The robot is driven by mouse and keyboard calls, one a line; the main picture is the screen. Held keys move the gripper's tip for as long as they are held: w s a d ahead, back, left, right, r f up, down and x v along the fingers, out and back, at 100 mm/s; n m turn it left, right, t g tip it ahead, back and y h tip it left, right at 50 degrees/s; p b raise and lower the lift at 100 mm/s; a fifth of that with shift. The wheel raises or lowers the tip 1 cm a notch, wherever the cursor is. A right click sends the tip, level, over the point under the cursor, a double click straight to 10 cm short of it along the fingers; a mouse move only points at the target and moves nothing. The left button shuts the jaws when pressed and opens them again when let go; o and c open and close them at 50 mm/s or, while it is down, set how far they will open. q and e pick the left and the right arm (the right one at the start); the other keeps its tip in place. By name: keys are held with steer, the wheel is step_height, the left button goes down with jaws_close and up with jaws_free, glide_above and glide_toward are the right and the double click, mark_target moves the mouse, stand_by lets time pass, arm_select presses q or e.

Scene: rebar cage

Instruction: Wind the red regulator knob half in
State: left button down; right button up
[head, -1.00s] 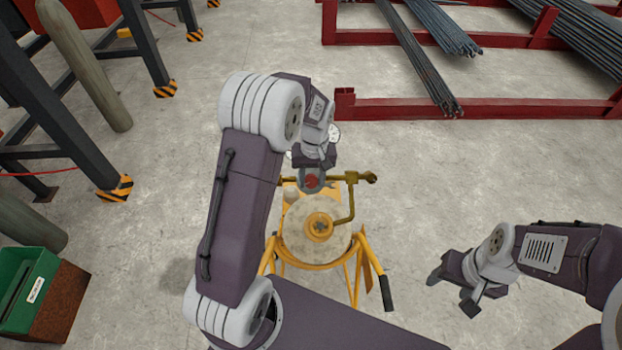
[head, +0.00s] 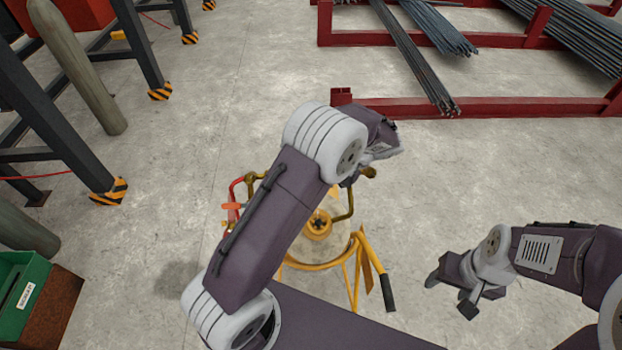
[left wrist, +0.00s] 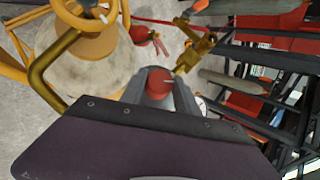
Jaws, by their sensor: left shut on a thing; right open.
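The red regulator knob (left wrist: 158,80) shows in the left wrist view, with a pale mark on its face. It sits at the grey fingers of my left gripper (left wrist: 160,95), which is shut on it. In the head view my left arm hides the knob and these fingertips. The brass regulator pipework (left wrist: 195,48) runs beside the knob and is partly hidden. My right gripper (head: 451,294) is open and empty at the lower right of the head view, well apart from the regulator.
Red racks (head: 470,107) with steel bars are behind. A green bin (head: 22,290) is at left. The floor at right is clear.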

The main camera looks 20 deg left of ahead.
arm_select(q)
steer(key=m+t+y+b, duration=0.1)
steer(key=m+b, duration=0.1)
steer(key=m+t+y+b, duration=0.1)
steer(key=m+y+b, duration=0.1)
steer(key=shift+s+d+f+y, duration=0.1)
steer(key=shift+d+f+y, duration=0.05)
steer(key=shift+f+y, duration=0.2)
steer(key=shift+s+m+t+y+b, duration=0.1)
steer(key=shift+m+t+y+b, duration=0.45)
steer(key=shift+m, duration=0.4)
steer(key=shift+m+t+y+b, duration=0.3)
steer(key=shift+m+t+b, duration=0.25)
steer(key=shift+m, duration=0.4)
steer(key=c, duration=0.9)
jaws_free()
steer(key=shift+d+b, duration=0.1)
steer(key=shift+b, duration=0.2)
steer(key=b+v, duration=0.3)
steer(key=v, duration=0.6)
steer(key=shift+b, duration=0.35)
